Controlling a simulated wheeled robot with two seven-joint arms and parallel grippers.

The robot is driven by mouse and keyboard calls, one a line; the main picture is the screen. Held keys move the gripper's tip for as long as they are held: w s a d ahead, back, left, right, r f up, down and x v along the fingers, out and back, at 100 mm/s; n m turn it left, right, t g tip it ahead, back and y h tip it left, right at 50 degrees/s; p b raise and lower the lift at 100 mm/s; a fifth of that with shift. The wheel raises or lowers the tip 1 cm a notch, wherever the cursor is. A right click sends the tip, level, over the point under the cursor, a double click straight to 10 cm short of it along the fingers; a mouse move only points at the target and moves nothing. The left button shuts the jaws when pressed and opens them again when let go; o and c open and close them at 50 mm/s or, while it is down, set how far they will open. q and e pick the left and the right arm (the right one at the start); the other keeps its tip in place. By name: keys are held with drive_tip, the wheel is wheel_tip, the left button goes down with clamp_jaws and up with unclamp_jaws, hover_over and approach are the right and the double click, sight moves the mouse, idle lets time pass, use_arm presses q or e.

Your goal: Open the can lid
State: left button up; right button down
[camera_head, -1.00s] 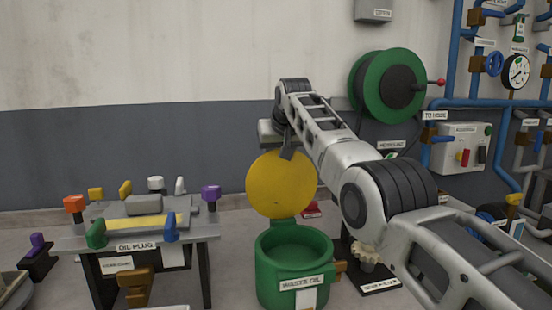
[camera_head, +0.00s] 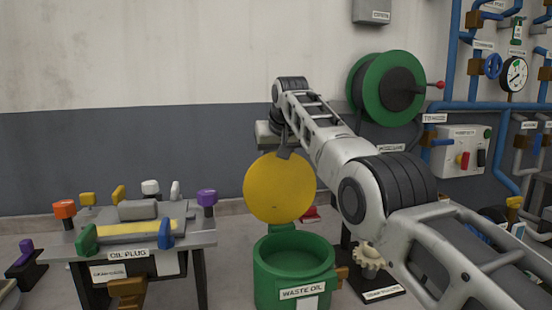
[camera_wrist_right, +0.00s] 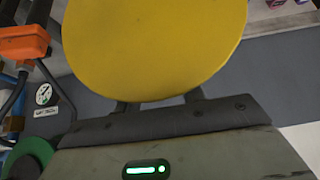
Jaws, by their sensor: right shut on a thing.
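The green waste oil can (camera_head: 262,272) stands on the floor in the head view, its round mouth uncovered. Its yellow round lid (camera_head: 280,188) stands about upright above the can's back rim. My right gripper (camera_head: 284,152) is at the lid's top edge, shut on the lid; its fingertips are partly hidden behind the lid. In the right wrist view the yellow lid (camera_wrist_right: 155,45) fills the upper middle, and parts of the dark fingers (camera_wrist_right: 158,104) show at its lower edge. My left gripper is in neither view.
An oil plug table (camera_head: 205,240) with several coloured handles stands left of the can. A stand with a cream gear (camera_head: 368,256) is to the right. Behind are a green hose reel (camera_head: 358,85) and blue wall pipes (camera_head: 455,60).

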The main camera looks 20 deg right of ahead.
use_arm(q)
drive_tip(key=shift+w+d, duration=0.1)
use_arm(e)
drive_tip(key=shift+s+a+f, duration=0.1)
drive_tip(key=shift+f, duration=0.45)
drive_tip(key=c, duration=1)
unclamp_jaws()
drive_tip(key=shift+o, duration=0.8)
drive_tip(key=shift+r, duration=0.15)
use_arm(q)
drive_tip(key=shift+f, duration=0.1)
use_arm(e)
drive_tip(key=shift+r, duration=0.1)
drive_tip(key=shift+r+b, duration=0.15)
drive_tip(key=shift+b, duration=0.25)
drive_tip(key=b+v, duration=0.2)
drive_tip(key=v, duration=0.1)
use_arm(q)
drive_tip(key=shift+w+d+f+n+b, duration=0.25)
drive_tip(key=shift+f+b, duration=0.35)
drive_tip(key=shift+b, duration=0.3)
use_arm(e)
drive_tip(key=v, duration=1.2)
drive_tip(key=shift+r, duration=0.25)
